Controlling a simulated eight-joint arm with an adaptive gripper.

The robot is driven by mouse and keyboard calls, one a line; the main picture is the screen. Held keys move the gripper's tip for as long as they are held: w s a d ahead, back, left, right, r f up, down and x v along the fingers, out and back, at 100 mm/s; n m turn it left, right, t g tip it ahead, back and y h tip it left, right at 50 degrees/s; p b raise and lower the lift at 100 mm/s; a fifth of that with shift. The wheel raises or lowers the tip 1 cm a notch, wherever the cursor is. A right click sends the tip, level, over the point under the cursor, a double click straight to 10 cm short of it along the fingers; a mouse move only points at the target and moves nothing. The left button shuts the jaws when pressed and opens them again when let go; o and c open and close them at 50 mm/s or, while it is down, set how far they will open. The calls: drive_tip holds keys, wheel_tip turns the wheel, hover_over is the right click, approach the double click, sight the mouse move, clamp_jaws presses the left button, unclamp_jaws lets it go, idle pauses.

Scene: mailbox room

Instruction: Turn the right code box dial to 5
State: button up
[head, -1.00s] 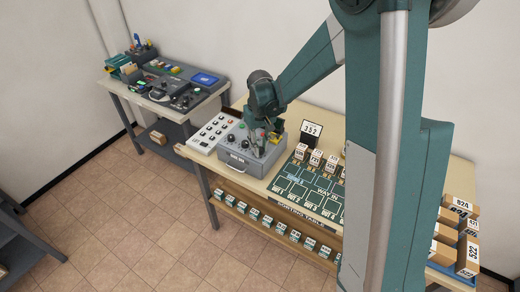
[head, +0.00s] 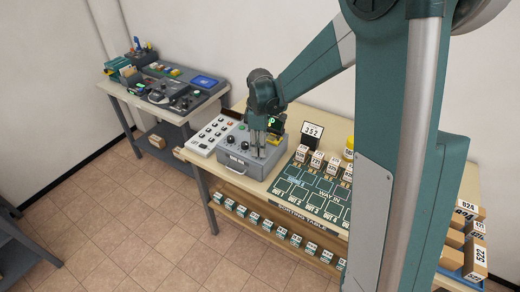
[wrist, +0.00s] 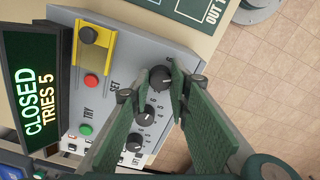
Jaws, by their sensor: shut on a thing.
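The grey code box (head: 237,161) stands on the table's left part in the head view. Its green-lit display (wrist: 30,88) reads CLOSED, TRIES 5 in the wrist view. My gripper (head: 258,153) points down over the box's right part. In the wrist view, my gripper (wrist: 160,86) has its fingertips on either side of the right dial (wrist: 160,77), shut on it. The dial is black with a light mark; the number it points to cannot be read.
Beside the dials are a red button (wrist: 91,81), a green button (wrist: 86,130) and a black knob on a yellow plate (wrist: 88,35). A white button panel (head: 213,133) lies left of the box. A sorting mat (head: 318,190) and a number card (head: 312,130) are to the right.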

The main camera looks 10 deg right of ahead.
drive_tip(key=shift+n, duration=1)
drive_tip(key=o, duration=0.9)
drive_tip(key=shift+r, duration=0.1)
wheel_tip(320, 180, up, 12)
drive_tip(key=shift+s, duration=0.15)
idle(0.5)
